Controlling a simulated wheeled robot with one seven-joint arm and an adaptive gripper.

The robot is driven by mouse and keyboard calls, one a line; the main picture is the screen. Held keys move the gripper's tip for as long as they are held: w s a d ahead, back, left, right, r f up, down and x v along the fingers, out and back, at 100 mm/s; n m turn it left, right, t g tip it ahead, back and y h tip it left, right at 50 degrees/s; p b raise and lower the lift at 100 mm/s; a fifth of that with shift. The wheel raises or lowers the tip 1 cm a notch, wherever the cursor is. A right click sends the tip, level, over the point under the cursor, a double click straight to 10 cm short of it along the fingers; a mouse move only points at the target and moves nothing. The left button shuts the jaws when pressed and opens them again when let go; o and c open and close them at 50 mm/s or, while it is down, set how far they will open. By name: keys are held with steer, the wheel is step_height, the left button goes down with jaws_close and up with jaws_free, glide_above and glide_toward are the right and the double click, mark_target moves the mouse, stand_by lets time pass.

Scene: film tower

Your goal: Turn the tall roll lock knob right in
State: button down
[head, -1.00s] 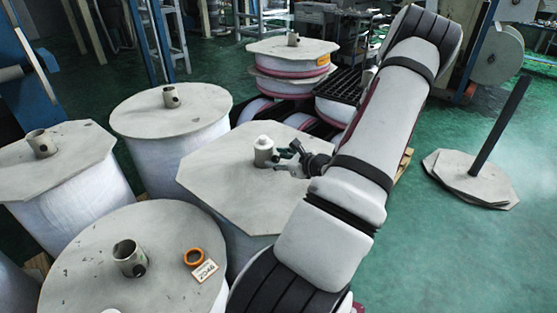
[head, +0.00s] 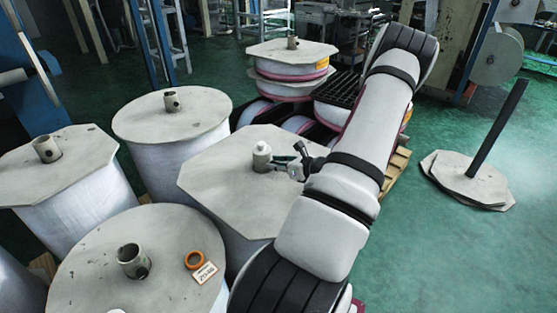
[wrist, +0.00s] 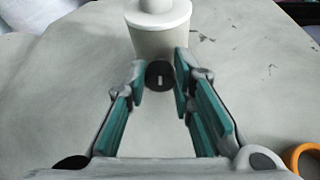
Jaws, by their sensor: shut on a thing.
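The tall roll (head: 215,165) stands mid-view with an eight-sided grey top and a short pale core tube with a white cap (head: 262,147). In the wrist view the capped tube (wrist: 158,35) is upright at the top centre. The lock knob (wrist: 159,75) is a dark round disc with a pale upright slot mark, low on the side of the tube. My gripper (wrist: 161,84) is shut on the knob, a green-padded finger at each side. In the head view my gripper (head: 280,164) reaches the tube from the right, and the knob is too small to make out.
Other wrapped rolls with open core tubes stand at left (head: 85,150), behind (head: 195,115) and in front (head: 90,255). An orange ring (head: 195,260) and a label lie on the front roll. An orange ring (wrist: 303,160) shows at the wrist view's right edge.

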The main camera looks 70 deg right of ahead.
steer(key=m+p, duration=0.1)
steer(key=m+y+p, duration=0.1)
steer(key=shift+s+d+t+y+p, duration=0.1)
steer(key=shift+d+t+y+p, duration=0.05)
steer(key=shift+t+y+p, duration=0.2)
steer(key=m, duration=0.1)
steer(key=m+y+p, duration=0.1)
steer(key=m, duration=0.1)
steer(key=shift+d+f+t, duration=0.15)
steer(key=shift+t, duration=0.2)
steer(key=m+y, duration=0.1)
steer(key=m+t, duration=0.1)
steer(key=m, duration=0.1)
steer(key=shift+d+f+y, duration=0.1)
steer(key=shift+f+y, duration=0.1)
steer(key=shift+y, duration=0.15)
steer(key=shift+d+f+m+t+b, duration=0.1)
steer(key=shift+m+t+b, duration=0.65)
steer(key=shift+m, duration=0.95)
steer(key=shift+y, duration=0.4)
steer(key=c, duration=1.4)
jaws_free()
steer(key=s, duration=0.8)
steer(key=s+d, duration=0.1)
steer(key=s, duration=0.3)
steer(key=shift+r, duration=0.3)
